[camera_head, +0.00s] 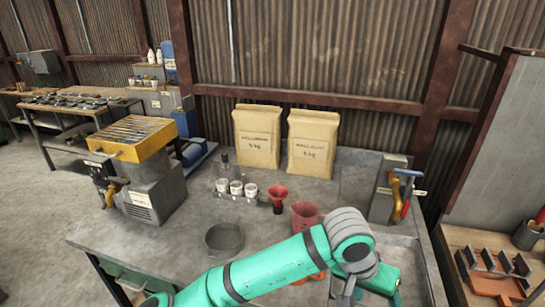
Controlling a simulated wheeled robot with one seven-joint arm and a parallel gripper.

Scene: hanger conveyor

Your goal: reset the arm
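My green arm (265,268) reaches in from the bottom edge, over the front of the grey workbench (150,245). Its grey joint (350,235) is bent beside a red container (304,214). Past the joint, a green link and grey parts point down at the bottom edge, over a shallow recess at the bench's right. My gripper (346,292) seems to be these grey parts, partly cut off by the frame. Its fingers cannot be made out, and nothing is clearly seen in it.
A dark round pot (224,240) stands left of the arm. Behind are a red funnel (277,196), a rack of white cups (236,188) and two paper sacks (257,140). A yellow-topped machine (133,137) is left; a tool holder (388,190) is right. The bench's front left is clear.

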